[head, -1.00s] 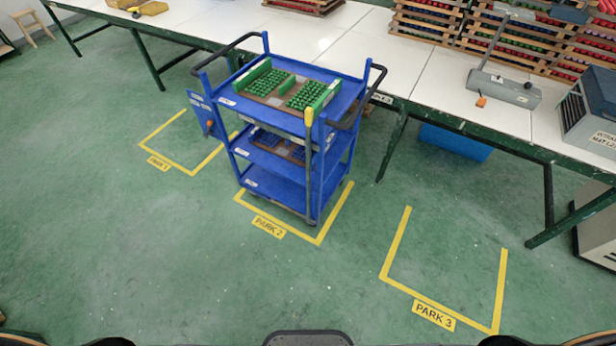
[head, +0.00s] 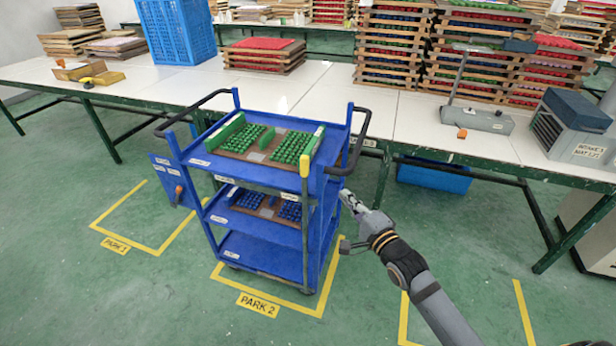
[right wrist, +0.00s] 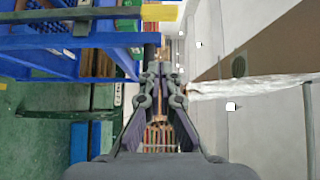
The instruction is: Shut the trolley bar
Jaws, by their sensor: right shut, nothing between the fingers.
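The blue trolley (head: 262,180) stands in the PARK 2 bay, with green pieces on its top shelf and blue pieces on its middle shelf. Its bar (head: 305,215) stands upright at the front right corner, with a yellow end (head: 305,166) on top. The shelf fronts left of it are uncovered. My right gripper (head: 346,195) is shut and empty, just right of the trolley and apart from the bar. In the right wrist view the yellow end (right wrist: 160,13) shows at the top, beyond the fingertips (right wrist: 160,72). My left gripper is not in view.
A long white table (head: 330,82) runs behind the trolley. A black handle (head: 362,142) sticks out on the trolley's right side. A blue panel (head: 172,180) hangs at its left. The floor in front is clear, with yellow bay lines.

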